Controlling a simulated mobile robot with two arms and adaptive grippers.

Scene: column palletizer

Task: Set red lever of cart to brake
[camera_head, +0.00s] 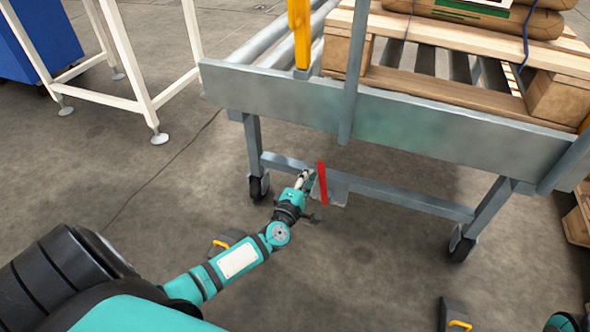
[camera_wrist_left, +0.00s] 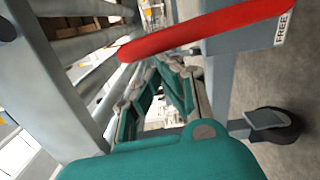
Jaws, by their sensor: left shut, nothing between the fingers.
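The red lever (camera_head: 322,183) stands near upright on a grey bracket (camera_head: 337,188) on the lower crossbar of the cart (camera_head: 390,120). My left gripper (camera_head: 306,176) is shut and empty just left of the lever. In the left wrist view the lever (camera_wrist_left: 205,30) crosses the top of the picture, close to the gripper fingers (camera_wrist_left: 165,85). A label reading FREE (camera_wrist_left: 284,27) is on the bracket by the lever's right end there. I cannot tell whether the fingers touch the lever. My right gripper is not in view.
The cart carries a wooden pallet (camera_head: 440,35) with brown sacks (camera_head: 495,15). Its caster wheels (camera_head: 258,187) stand on the floor. Yellow-handled wedge-like blocks lie on the floor, one at the lower right (camera_head: 455,318). A white frame (camera_head: 150,105) stands at the left.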

